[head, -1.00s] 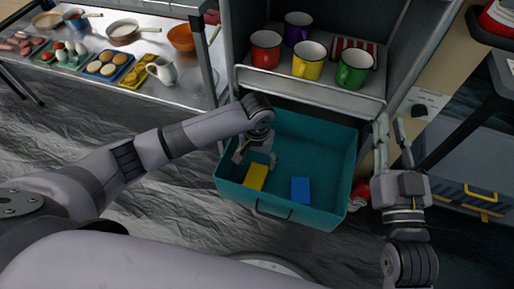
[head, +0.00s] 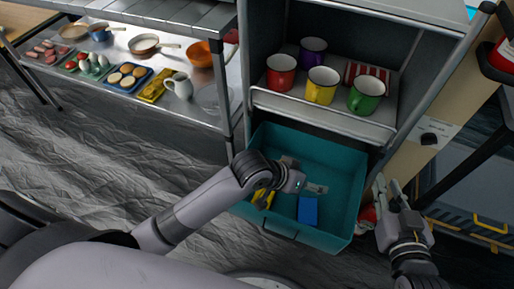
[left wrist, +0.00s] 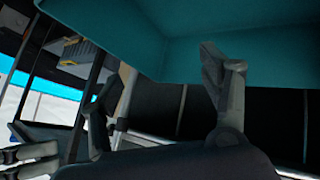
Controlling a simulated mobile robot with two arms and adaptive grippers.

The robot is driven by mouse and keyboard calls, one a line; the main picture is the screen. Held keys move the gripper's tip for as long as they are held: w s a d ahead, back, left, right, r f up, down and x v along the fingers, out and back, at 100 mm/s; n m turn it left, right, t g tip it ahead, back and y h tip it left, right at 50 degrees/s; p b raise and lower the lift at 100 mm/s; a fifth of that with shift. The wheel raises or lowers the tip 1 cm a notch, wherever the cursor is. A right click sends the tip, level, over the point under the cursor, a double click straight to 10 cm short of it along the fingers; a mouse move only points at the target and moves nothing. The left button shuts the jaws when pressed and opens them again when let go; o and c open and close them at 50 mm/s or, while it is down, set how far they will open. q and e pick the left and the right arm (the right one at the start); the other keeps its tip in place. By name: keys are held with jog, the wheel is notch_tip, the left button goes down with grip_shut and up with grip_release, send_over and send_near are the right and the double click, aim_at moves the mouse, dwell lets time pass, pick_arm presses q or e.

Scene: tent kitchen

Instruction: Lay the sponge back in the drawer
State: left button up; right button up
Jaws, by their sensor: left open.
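The teal drawer (head: 325,239) is pulled open below the shelf of mugs. A yellow block (head: 263,199), sponge-like in shape, lies in its left part, partly hidden by my left gripper. A blue block (head: 308,210) lies on the drawer floor to the right of it. I cannot tell which is the sponge. My left gripper (head: 305,175) is open and empty, over the drawer and tilted to the right. Its spread fingers (left wrist: 165,98) show in the left wrist view with teal drawer wall behind. My right gripper (head: 388,188) is open and empty, right of the drawer.
Red (head: 281,73), purple (head: 313,50), yellow (head: 322,85) and green (head: 366,94) mugs stand on the shelf (head: 330,119) above the drawer. A steel table (head: 125,70) with food and pans stands at left. A red and white object (head: 367,217) lies beside the drawer's right side.

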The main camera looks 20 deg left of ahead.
pick_arm(q)
jog(key=s+a+r+t+y, duration=0.2)
jog(key=a+r+t, duration=0.6)
jog(key=a+r, duration=0.4)
jog(key=shift+s+a+y, duration=0.25)
jog(key=shift+a+y, duration=0.35)
jog(key=shift+a, duration=0.05)
jog(key=shift+f, duration=0.1)
